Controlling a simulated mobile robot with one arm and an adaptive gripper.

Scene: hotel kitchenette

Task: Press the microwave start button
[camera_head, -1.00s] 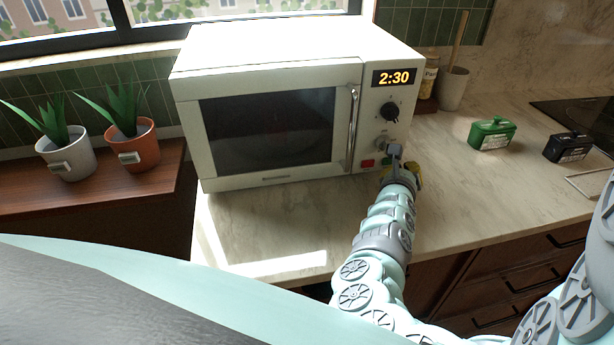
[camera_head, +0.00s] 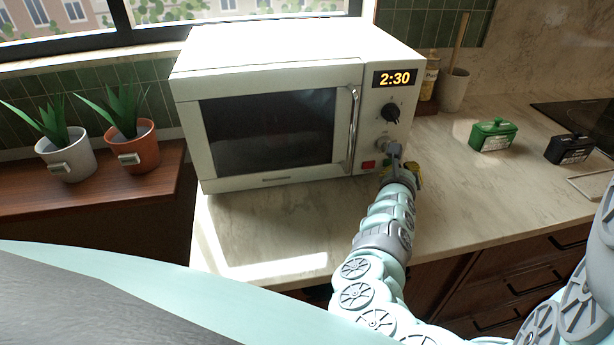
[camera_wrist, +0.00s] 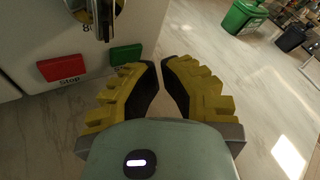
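The white microwave (camera_head: 280,50) stands on the counter, its door shut and its display (camera_head: 395,78) reading 2:30. The green button (camera_wrist: 126,55) is on the lower right of its front, right of the red Stop button (camera_wrist: 62,68). In the head view my arm mostly hides the green button. My gripper (camera_wrist: 160,65) has yellow fingers with dark pads. Its tips are close together with a narrow gap, and nothing is between them. In the wrist view the tips are just right of and below the green button, seemingly apart from it; the depth is hard to judge.
A green box (camera_head: 492,135) and a black box (camera_head: 569,148) stand on the counter to the right. Two potted plants are at the left. The counter before the microwave is clear.

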